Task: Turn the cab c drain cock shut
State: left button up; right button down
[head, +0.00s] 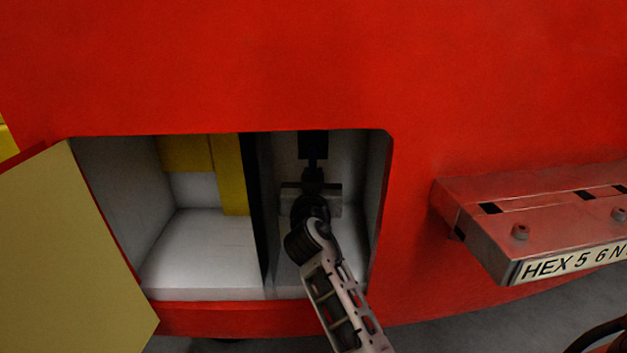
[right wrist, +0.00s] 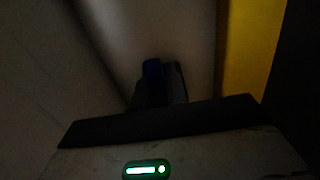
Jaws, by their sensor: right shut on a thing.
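The cab c drain cock (head: 313,174) is inside the right bay of an open recess in the red cab side. A dark pipe comes down to it from above, and a grey block (head: 334,192) sits around or behind it. My right gripper (head: 311,206) reaches into this bay from below and is shut on the cock. The gripper hides the cock's handle, so I cannot tell how the handle is turned. In the dark right wrist view, a small blue piece (right wrist: 152,78) shows beyond the gripper body. My left gripper is not in view.
A dark upright divider (head: 258,200) separates the bays. The left bay holds yellow panels (head: 229,175) and has a clear white floor (head: 205,260). An open cream door (head: 70,265) hangs at left.

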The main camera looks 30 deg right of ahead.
jog(key=shift+f, duration=0.1)
jog(key=c, duration=1.4)
grip_release()
jog(key=shift+a, duration=0.1)
